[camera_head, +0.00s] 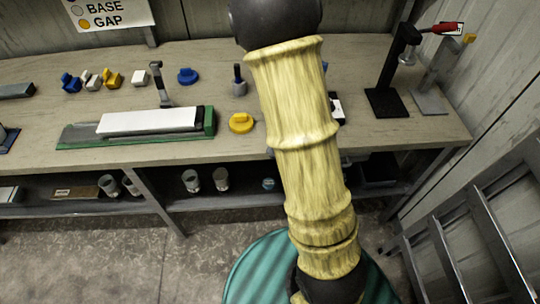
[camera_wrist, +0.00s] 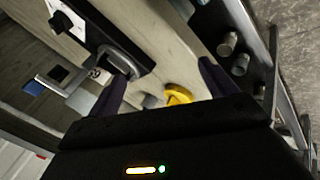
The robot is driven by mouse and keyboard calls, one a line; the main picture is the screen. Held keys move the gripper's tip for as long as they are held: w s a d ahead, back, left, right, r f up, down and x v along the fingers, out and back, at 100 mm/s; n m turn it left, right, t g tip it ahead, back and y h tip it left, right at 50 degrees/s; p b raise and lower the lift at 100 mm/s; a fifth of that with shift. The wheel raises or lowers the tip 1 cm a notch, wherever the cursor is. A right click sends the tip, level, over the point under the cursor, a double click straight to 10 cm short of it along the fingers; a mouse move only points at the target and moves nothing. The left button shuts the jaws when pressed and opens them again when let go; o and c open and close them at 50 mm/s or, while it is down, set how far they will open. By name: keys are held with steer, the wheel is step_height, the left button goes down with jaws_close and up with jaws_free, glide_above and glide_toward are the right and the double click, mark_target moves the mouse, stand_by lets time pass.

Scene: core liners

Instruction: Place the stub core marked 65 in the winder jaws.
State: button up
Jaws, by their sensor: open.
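My gripper (camera_wrist: 162,74) is open and empty, its two dark fingers apart above the bench in the wrist view. In the head view my own arm hides it. A black device with a dark round opening (camera_wrist: 122,60) stands left of the fingers; I cannot tell whether it is the winder. A small round mark (camera_wrist: 97,74) beside it is too small to read surely. Grey cylinders stand on the lower shelf in the head view (camera_head: 191,180) (camera_head: 221,179), and two show in the wrist view (camera_wrist: 228,43) (camera_wrist: 240,64). I cannot read a 65 on any.
The bench (camera_head: 360,140) carries a yellow knobbed piece (camera_head: 241,122), a green-based block with a white top (camera_head: 150,120), a grey post piece (camera_head: 238,80), and small blue, white and yellow parts. A black stand with a red handle (camera_head: 388,95) is at right. A ladder (camera_head: 450,245) leans at lower right.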

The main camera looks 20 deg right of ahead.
steer(key=s+a+r+m+g+y, duration=0.3)
steer(key=s+a+r+m+g, duration=0.1)
steer(key=s+a+r+m, duration=0.4)
steer(key=s+r, duration=0.1)
steer(key=s, duration=0.1)
steer(key=shift+s, duration=0.4)
steer(key=shift+a, duration=0.1)
stand_by(0.6)
